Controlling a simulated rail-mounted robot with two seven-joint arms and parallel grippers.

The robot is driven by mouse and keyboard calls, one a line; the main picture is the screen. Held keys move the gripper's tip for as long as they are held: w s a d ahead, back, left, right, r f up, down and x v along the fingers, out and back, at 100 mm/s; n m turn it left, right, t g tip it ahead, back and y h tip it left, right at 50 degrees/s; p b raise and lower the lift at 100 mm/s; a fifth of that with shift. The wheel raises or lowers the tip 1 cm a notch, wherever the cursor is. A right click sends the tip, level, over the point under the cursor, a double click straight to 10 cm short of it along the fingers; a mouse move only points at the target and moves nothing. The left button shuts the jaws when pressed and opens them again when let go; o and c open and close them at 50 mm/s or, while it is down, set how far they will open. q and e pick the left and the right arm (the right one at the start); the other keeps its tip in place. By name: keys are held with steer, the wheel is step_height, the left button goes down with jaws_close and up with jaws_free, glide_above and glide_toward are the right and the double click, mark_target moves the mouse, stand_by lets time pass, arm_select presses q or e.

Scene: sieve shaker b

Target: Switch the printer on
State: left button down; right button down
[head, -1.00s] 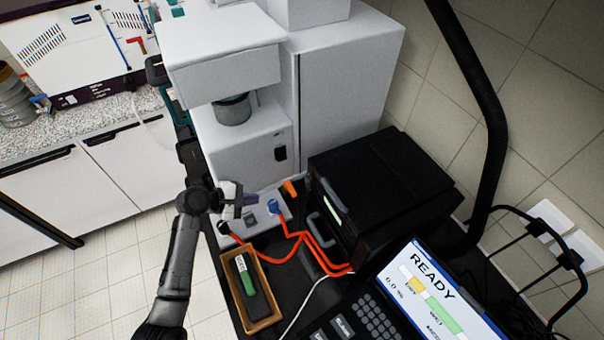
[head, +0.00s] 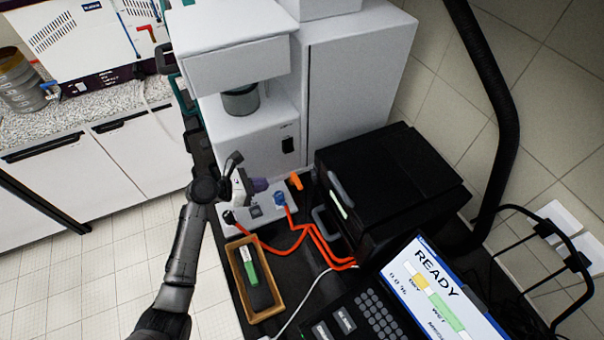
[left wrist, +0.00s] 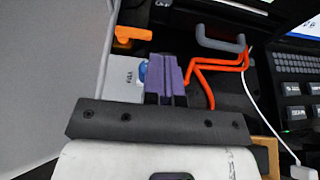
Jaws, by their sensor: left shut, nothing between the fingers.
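A black box-shaped machine (head: 390,190) with a grey handle and a light green strip stands on the dark bench. I cannot tell whether it is the printer, and no printer switch can be made out. My left gripper (head: 260,185) has purple fingers, shut and empty, over a low white panel (head: 238,213) with a blue knob (head: 280,198). In the left wrist view the shut fingers (left wrist: 167,78) are just right of the blue knob (left wrist: 143,72), partly covering the panel (left wrist: 122,82). I cannot tell whether they touch. My right gripper is in neither view.
An orange lever (head: 296,181) and orange tubes (head: 300,240) lie near the gripper. A wooden tray (head: 233,289) holds a green-and-black item. A screen reading READY (head: 440,290) is at front right. A tall white machine (head: 350,85) stands behind; a black hose (head: 500,120) arches at right.

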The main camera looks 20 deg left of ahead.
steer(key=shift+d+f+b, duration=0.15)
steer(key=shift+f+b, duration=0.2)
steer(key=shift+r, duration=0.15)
arm_select(q)
steer(key=r+x, duration=0.2)
steer(key=x, duration=1.1)
steer(key=shift+w+d+r, duration=0.25)
steer(key=shift+w+d, duration=0.05)
steer(key=shift+d, duration=0.05)
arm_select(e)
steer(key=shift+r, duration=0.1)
